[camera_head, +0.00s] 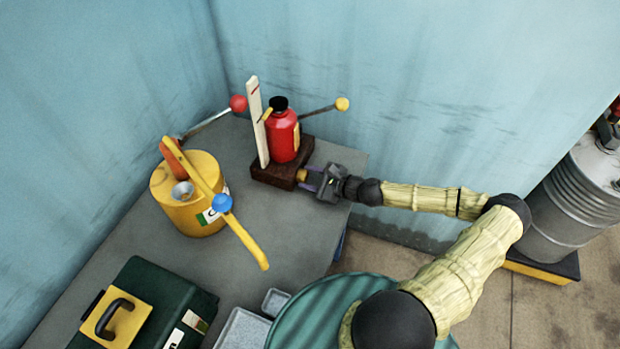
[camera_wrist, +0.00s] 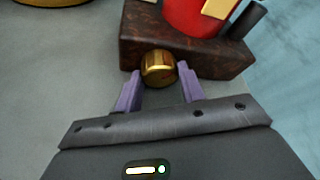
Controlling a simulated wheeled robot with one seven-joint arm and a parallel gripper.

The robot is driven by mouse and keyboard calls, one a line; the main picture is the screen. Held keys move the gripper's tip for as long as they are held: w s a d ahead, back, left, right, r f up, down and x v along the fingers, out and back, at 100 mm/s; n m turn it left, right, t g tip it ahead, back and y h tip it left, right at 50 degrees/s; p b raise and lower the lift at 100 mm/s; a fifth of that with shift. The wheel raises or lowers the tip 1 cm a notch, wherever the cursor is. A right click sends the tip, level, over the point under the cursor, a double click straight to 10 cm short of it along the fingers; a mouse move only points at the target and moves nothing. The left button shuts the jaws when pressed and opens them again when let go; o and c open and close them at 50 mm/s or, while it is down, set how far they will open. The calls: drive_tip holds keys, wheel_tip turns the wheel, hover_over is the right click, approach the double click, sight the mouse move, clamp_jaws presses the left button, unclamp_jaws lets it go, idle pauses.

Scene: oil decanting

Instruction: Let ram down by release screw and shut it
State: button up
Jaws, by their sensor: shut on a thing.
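A red bottle jack (camera_head: 283,137) with a black cap stands on a dark brown base block (camera_head: 271,172) on the grey bench. A white upright scale (camera_head: 257,122) stands at its left. The brass release screw (camera_wrist: 158,68) sticks out of the base's near side in the wrist view; it also shows in the head view (camera_head: 302,175). My gripper (camera_head: 311,182) reaches in from the right, and its purple fingers (camera_wrist: 159,86) are shut on the brass screw, one on each side. The jack's top is cut off in the wrist view.
A yellow can (camera_head: 189,200) with a long yellow lever stands left of the jack. A pump handle with a yellow knob (camera_head: 342,104) and a rod with a red knob (camera_head: 238,103) stick out near the jack. A green case (camera_head: 150,290) and grey trays (camera_head: 243,328) lie nearer. A metal drum (camera_head: 580,195) stands right.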

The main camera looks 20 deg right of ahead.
drive_tip(key=o, duration=1)
drive_tip(key=b+v, duration=0.2)
drive_tip(key=v, duration=1.5)
drive_tip(key=shift+s+d+r+b, duration=0.1)
drive_tip(key=shift+s+d+b, duration=0.05)
drive_tip(key=shift+b, duration=0.15)
